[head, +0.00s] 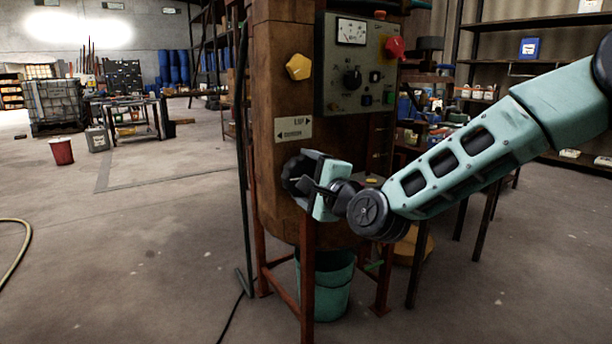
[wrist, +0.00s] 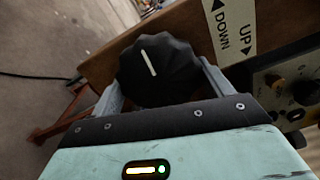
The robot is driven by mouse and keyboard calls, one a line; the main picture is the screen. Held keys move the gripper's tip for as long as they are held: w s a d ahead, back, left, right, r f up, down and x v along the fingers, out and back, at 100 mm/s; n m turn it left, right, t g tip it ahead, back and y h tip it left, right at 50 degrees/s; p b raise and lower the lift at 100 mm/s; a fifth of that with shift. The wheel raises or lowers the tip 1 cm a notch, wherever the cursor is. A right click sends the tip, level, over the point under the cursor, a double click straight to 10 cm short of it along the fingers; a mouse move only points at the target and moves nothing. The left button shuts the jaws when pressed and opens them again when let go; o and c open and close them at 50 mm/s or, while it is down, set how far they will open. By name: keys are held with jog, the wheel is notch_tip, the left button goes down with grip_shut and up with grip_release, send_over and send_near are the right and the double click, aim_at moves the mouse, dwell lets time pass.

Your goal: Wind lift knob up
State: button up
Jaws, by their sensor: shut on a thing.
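The lift knob (wrist: 158,72) is black and fluted, with a white pointer line on its face. In the head view the knob (head: 296,172) sits on the side of the wooden vat (head: 275,85), below a plate marked UP and DOWN (head: 293,129). The plate also shows in the wrist view (wrist: 232,25). My gripper (wrist: 160,85) is shut on the knob, with one finger on each side of it. In the head view my gripper (head: 305,178) reaches the knob from the right and partly hides it.
A grey control panel (head: 358,70) with a meter, a black dial and a red knob (head: 395,48) is above my gripper. A yellow knob (head: 298,66) is on the vat above the plate. A green bucket (head: 326,285) stands below between rusty legs. The floor at left is mostly clear.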

jog(key=m, duration=0.4)
jog(key=shift+s+f+m+p, duration=0.1)
jog(key=shift+f+m+p, duration=0.05)
jog(key=shift+m+p, duration=0.2)
jog(key=shift+m, duration=0.25)
jog(key=o, duration=1)
jog(key=shift+c, duration=0.2)
jog(key=v, duration=1.7)
jog(key=shift+s+d, duration=0.1)
jog(key=shift+d, duration=0.05)
